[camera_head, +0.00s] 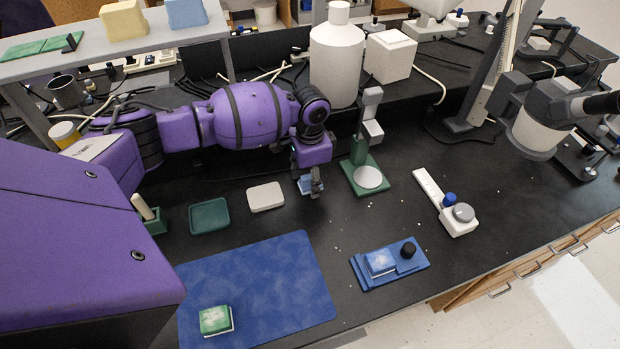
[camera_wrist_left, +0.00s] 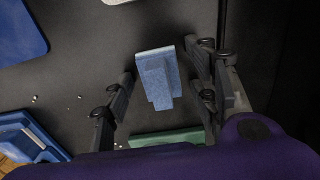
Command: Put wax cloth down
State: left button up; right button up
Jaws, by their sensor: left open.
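The wax cloth appears to be the small light-blue folded piece (camera_head: 306,184) on the black bench, just left of the green stand. It shows more clearly in the left wrist view (camera_wrist_left: 158,76), folded with a narrower flap. My left gripper (camera_head: 315,183) is low over the bench at the cloth. In the left wrist view the fingers of the gripper (camera_wrist_left: 160,92) are spread, one on each side of the cloth, with gaps showing between. My left gripper partly hides the cloth in the head view. My right gripper is not in view.
A green-based stand (camera_head: 365,178) is close on the right. A pale lid (camera_head: 265,197) and green tray (camera_head: 209,216) lie left. A blue mat (camera_head: 265,285) carries a green-topped block (camera_head: 216,320). A blue tray (camera_head: 390,265) is at the front. White crumbs dot the clear bench between.

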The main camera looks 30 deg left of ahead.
aim_at(310, 176)
pick_arm(q)
notch_tip(310, 176, up, 12)
jog(key=shift+r+p, duration=0.15)
jog(key=shift+p, duration=0.3)
dwell(0.4)
